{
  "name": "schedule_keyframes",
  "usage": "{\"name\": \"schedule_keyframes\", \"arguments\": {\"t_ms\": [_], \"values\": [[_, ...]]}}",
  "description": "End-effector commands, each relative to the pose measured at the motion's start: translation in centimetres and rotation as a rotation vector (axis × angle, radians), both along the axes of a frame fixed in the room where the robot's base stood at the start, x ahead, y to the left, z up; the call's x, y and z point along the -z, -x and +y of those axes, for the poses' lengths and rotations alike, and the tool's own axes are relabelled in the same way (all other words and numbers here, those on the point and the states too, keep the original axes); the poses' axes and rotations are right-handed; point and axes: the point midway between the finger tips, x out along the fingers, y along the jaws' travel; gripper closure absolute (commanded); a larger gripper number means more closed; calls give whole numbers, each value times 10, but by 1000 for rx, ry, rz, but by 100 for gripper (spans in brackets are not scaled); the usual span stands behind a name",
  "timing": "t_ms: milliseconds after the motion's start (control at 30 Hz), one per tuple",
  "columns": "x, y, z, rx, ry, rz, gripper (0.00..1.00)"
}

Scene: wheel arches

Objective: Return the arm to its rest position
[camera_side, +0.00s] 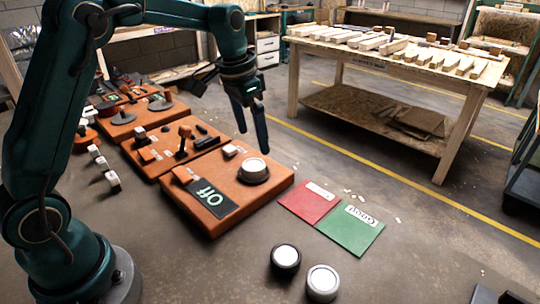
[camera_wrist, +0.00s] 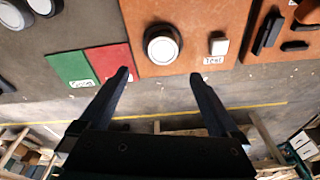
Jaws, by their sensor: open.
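My gripper (camera_side: 253,122) is open and empty in the side view, hanging from my teal arm above the front orange board (camera_side: 215,222). Its two dark fingers are spread wide in the wrist view (camera_wrist: 160,85), with nothing between them. On that board a round white-topped disc in a dark ring (camera_side: 254,170) sits below and right of my gripper, apart from it. It also shows in the wrist view (camera_wrist: 162,45), above and between the fingertips.
A dark "Off" panel (camera_side: 210,198) lies on the front board. Red (camera_side: 308,202) and green (camera_side: 349,231) mats lie to its right. Two round white-topped pieces (camera_side: 286,258) (camera_side: 322,281) stand in front. A wooden workbench (camera_side: 400,58) with blocks is behind. More orange boards (camera_side: 172,160) extend back left.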

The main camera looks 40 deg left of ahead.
Motion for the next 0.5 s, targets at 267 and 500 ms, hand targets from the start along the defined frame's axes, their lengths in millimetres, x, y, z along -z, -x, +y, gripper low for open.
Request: {"name": "schedule_keyframes", "arguments": {"t_ms": [267, 500], "values": [[-69, 47, -27, 30, -22, -155, 2], [-90, 109, -45, -2, -14, -258, 2]]}}
